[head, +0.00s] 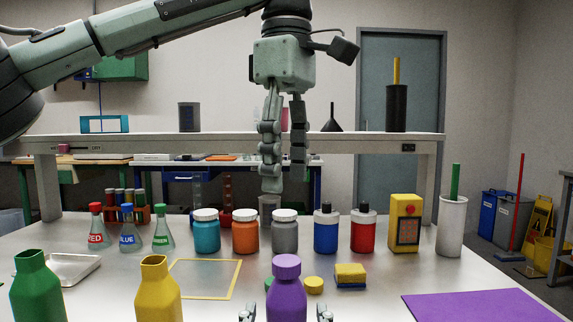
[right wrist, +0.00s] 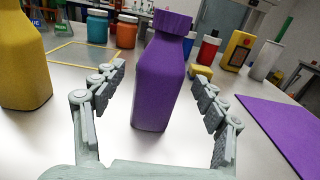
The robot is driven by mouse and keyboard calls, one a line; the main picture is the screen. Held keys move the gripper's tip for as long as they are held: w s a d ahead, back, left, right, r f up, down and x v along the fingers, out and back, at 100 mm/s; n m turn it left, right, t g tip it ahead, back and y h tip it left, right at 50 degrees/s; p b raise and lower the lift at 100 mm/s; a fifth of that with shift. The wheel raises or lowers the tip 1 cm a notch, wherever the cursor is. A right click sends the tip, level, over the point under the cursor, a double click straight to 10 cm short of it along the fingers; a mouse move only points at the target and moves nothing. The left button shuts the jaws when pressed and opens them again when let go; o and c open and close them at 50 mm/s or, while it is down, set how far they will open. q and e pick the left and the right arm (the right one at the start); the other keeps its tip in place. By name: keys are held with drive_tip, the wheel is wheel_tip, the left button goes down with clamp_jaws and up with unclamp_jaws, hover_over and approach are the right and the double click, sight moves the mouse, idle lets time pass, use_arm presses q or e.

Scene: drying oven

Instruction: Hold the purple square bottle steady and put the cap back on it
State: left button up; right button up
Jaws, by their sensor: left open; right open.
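The purple square bottle (head: 287,300) stands upright at the front middle of the table; it also shows in the right wrist view (right wrist: 157,85). A purple cap (head: 286,265) sits on its top, and the same cap shows in the right wrist view (right wrist: 172,22). I cannot tell how tightly it sits. My right gripper (right wrist: 160,82) is open, with one finger on each side of the bottle and gaps visible. Its fingertips (head: 286,313) just show at the bottom of the head view. My left gripper (head: 285,183) is open and empty, pointing down, above and behind the bottle.
A yellow bottle (head: 157,290) and a green bottle (head: 38,290) stand open on the left. A yellow cap (head: 314,285) and a yellow-blue sponge (head: 350,274) lie near the purple bottle. Several jars, including a grey one (head: 285,236), stand behind. A purple mat (head: 480,306) lies right.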

drive_tip(key=s, duration=0.8)
drive_tip(key=shift+s, duration=0.3)
